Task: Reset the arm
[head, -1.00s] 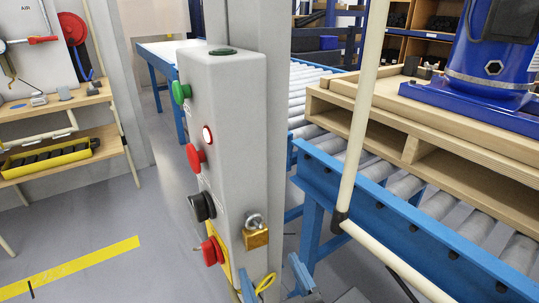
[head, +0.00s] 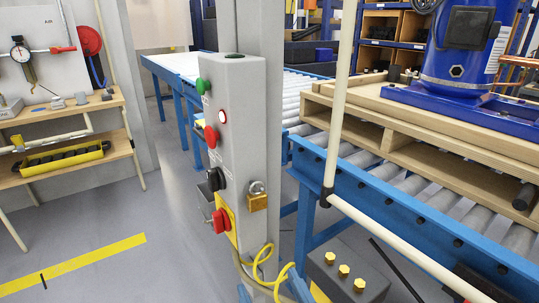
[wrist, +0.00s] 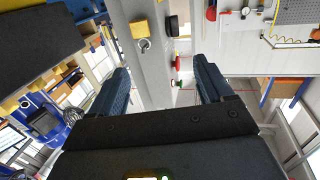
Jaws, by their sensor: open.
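My gripper (wrist: 160,82) is open in the wrist view, its two dark fingers wide apart with nothing between them. The view there looks upside down. Beyond the fingers stands the grey control post, with a yellow padlock (wrist: 140,30), a black knob (wrist: 171,25) and a red knob (wrist: 176,64). The fingers look apart from the post. In the head view the grey control box (head: 236,130) carries a green button (head: 203,86), a red button (head: 211,137), a lit lamp (head: 222,116), a black knob (head: 216,179) and a red switch (head: 220,220). I cannot make out the gripper there.
A blue roller conveyor (head: 400,215) runs along the right, bearing a wooden pallet (head: 430,160) with a blue compressor (head: 462,60). A cream rail (head: 340,110) stands before it. A dark block with yellow bolts (head: 345,270) sits low. Floor at left is clear, near a wooden shelf (head: 90,160).

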